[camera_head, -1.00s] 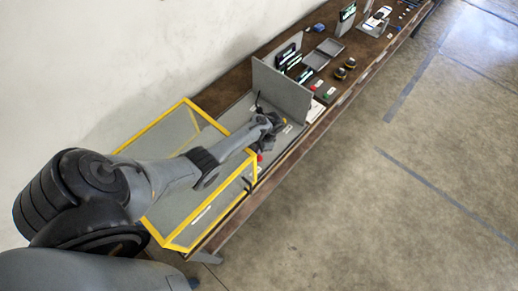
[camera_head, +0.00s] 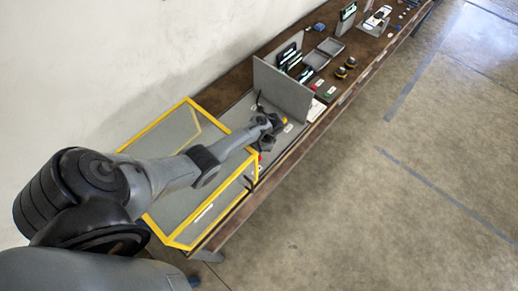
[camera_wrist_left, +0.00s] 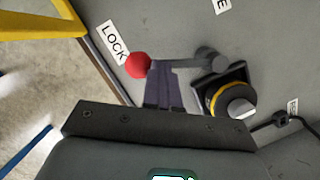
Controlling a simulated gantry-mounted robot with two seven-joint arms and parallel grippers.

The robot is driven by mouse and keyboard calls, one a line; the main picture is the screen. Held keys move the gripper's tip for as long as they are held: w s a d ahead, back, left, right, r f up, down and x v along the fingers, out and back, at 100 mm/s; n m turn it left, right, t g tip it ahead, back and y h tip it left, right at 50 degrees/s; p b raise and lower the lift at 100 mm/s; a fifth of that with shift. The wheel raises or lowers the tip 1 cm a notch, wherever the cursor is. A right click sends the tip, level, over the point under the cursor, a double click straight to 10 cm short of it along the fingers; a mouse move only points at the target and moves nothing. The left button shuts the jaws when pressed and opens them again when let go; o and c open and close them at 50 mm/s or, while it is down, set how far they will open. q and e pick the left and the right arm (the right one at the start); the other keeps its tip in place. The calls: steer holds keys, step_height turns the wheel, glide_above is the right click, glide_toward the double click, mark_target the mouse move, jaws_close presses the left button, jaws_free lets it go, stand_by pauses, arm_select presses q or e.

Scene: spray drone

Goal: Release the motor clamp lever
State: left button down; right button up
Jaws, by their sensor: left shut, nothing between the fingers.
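The clamp lever is a grey bar with a red ball knob (camera_wrist_left: 138,65), and it runs to a grey pivot post (camera_wrist_left: 210,62). The knob lies beside the LOCK label (camera_wrist_left: 112,42). A motor with a yellow ring (camera_wrist_left: 236,101) sits right of the fingers in the left wrist view. My left gripper (camera_wrist_left: 164,72) is shut and empty, its fingertips at the lever bar just right of the knob. I cannot tell whether they touch the bar. In the head view my left gripper (camera_head: 267,143) is small over the grey station, and my right gripper is out of view.
A yellow-framed clear guard (camera_head: 192,243) stands under my left forearm. A grey upright panel (camera_head: 282,90) rises behind the station. A black cable (camera_wrist_left: 282,118) lies right of the motor. Trays (camera_head: 330,47) and small parts stand farther along the bench. The floor at right is clear.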

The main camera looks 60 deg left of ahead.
arm_select(q)
steer(key=shift+s, duration=0.2)
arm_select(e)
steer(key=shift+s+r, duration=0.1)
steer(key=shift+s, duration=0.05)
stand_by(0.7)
arm_select(q)
steer(key=shift+m, duration=0.3)
stand_by(0.4)
steer(key=shift+s, duration=0.1)
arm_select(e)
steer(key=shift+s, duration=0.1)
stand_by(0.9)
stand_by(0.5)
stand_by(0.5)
arm_select(q)
steer(key=shift+w, duration=0.25)
steer(key=w, duration=0.2)
steer(key=w+d, duration=0.1)
steer(key=shift+w+r+b, duration=0.25)
steer(key=shift+r+b, duration=0.05)
steer(key=shift+b, duration=0.1)
steer(key=a+p+v, duration=0.1)
steer(key=v, duration=0.9)
steer(key=shift+d, duration=0.25)
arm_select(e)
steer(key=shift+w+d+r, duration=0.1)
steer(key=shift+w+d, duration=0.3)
